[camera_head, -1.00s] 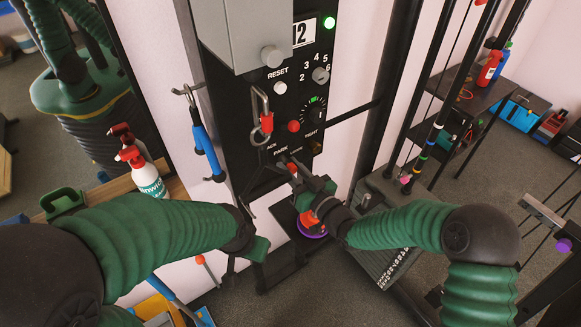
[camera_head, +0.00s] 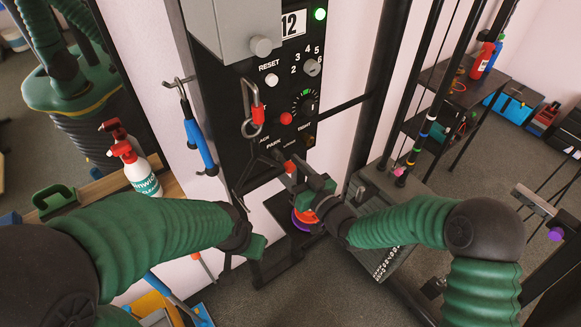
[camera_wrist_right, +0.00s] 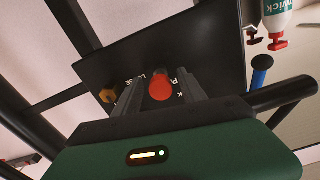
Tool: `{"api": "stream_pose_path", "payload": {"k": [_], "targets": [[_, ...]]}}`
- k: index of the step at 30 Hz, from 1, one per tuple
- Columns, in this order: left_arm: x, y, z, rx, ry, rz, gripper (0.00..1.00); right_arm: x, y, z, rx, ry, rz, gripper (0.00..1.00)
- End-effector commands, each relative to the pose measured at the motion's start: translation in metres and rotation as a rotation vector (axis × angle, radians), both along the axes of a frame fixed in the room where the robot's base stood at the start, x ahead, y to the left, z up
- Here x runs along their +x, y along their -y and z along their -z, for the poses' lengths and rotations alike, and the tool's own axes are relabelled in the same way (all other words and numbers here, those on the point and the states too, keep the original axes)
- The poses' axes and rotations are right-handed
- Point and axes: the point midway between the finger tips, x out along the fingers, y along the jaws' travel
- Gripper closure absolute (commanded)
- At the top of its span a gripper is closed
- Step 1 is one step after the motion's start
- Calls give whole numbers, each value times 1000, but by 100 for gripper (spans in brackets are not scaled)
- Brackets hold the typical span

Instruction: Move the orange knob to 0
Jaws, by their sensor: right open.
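A black control panel (camera_head: 254,103) stands ahead of me with printed labels, a grey knob (camera_head: 312,67) beside the numbers 2 to 6, and a dial (camera_head: 304,102). An orange-red knob (camera_wrist_right: 160,84) sits near the word PARK, between the spread fingers of my right gripper (camera_wrist_right: 158,95); it also shows as a small red patch (camera_head: 290,168) in the head view. My right gripper (camera_head: 290,174) is open at the panel's lower edge; contact cannot be told. My left gripper (camera_head: 246,240) hangs lower left of it, its fingers mostly hidden. No 0 mark is readable.
A red knob (camera_head: 286,118) and a hanging clip (camera_head: 253,112) are above the right gripper. A blue-handled tool (camera_head: 199,140) hangs left. Orange and purple discs (camera_head: 300,226) lie below the right gripper, partly hidden. Spray bottles (camera_head: 140,172) stand at left; a black shelf rack is at right.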

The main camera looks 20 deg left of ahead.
Motion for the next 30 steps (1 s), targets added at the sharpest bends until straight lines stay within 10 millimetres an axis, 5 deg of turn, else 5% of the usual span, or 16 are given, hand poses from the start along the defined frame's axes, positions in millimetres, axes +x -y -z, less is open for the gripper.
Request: {"api": "stream_pose_path", "payload": {"k": [5, 21, 30], "targets": [[0, 0, 3, 0, 0, 0, 100, -9, 13, 1, -1, 1, 2, 51], [0, 0, 17, 0, 0, 0, 100, -94, 123, 2, -3, -2, 3, 51], [0, 0, 18, 0, 0, 0, 100, -103, 132, 1, -2, -1, 1, 51]]}}
